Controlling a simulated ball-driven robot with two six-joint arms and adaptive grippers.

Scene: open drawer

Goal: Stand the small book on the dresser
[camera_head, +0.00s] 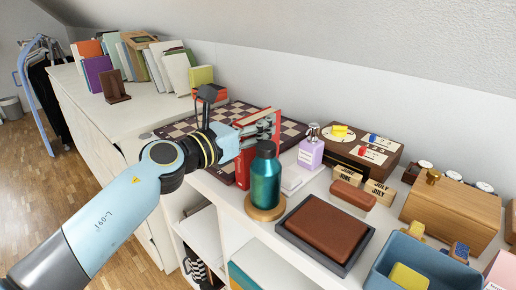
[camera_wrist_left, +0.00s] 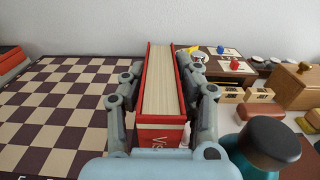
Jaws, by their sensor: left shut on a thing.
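The small red book (camera_head: 243,168) is in my left gripper (camera_head: 262,128) in the head view. In the left wrist view the red book (camera_wrist_left: 160,120) is upright, its cream page edges up and white lettering on the end facing me. The fingers of my left gripper (camera_wrist_left: 162,103) are shut on its two sides. The gripper hides part of the book in the head view. Whether its lower edge touches the surface I cannot tell. The white dresser (camera_head: 120,115) runs along the wall at left. My right gripper is not in view.
A checkered board (camera_head: 180,129) lies left of the book. A teal bottle (camera_head: 266,178) stands close to its right on a round coaster. A lilac pump bottle (camera_head: 311,152) and a brown-topped tray (camera_head: 325,232) are further right. Several books (camera_head: 150,62) and a brown bookend (camera_head: 115,86) stand at back left.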

